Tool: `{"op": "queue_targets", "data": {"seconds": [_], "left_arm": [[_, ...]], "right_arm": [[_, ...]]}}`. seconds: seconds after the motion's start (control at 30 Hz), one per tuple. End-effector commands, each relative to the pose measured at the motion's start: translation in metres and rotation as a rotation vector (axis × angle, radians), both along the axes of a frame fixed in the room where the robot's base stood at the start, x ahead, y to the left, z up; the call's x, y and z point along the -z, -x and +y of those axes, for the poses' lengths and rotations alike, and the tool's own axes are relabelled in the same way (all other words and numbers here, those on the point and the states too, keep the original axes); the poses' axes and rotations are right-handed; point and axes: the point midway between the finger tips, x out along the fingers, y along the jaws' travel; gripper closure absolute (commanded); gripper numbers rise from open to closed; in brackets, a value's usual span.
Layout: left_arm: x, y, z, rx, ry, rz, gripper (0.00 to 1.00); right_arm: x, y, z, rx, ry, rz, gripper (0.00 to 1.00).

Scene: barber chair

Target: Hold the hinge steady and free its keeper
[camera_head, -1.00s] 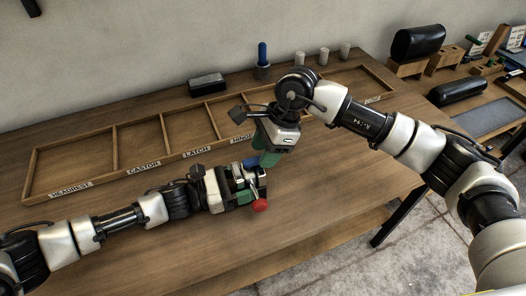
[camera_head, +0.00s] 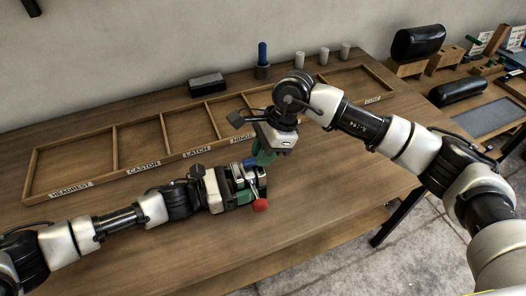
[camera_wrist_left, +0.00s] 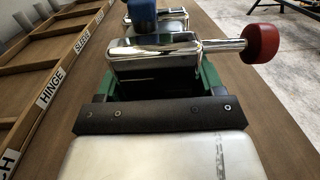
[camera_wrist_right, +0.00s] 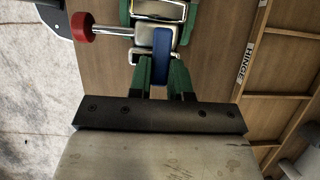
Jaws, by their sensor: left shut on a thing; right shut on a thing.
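The hinge is a chrome metal piece (camera_wrist_left: 150,45) with a rod ending in a red knob (camera_head: 260,205). My left gripper (camera_head: 243,184) is shut on the hinge just above the table, its green fingers on both sides of the chrome body in the left wrist view. A blue piece (camera_wrist_right: 162,55), which looks like the keeper, sits at the hinge. My right gripper (camera_head: 262,158) comes down from above and is shut on this blue piece. In the right wrist view the blue piece still lies against the chrome; whether it is loose I cannot tell.
A wooden tray (camera_head: 72,188) with labelled compartments, including HINGE, lies behind the grippers. A black block (camera_head: 207,84), a blue-handled tool in a holder (camera_head: 263,72) and several grey cups stand behind it. The table front is clear.

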Motion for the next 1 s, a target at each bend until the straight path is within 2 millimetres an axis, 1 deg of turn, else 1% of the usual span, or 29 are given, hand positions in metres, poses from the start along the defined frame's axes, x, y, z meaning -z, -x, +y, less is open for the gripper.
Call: {"op": "queue_targets", "data": {"seconds": [0.17,0.37,1.0], "left_arm": [[0.000,0.000,0.000,0.000,-0.001,0.001,0.75],[0.000,0.000,0.000,0.000,-0.001,0.001,0.75],[0.000,0.000,0.000,0.000,-0.001,0.001,0.75]], "right_arm": [[0.000,-0.003,0.001,-0.070,0.003,-0.001,1.00],[-0.001,-0.009,0.003,-0.221,0.004,-0.002,1.00],[-0.001,-0.025,0.020,-0.826,0.002,-0.001,1.00]]}}
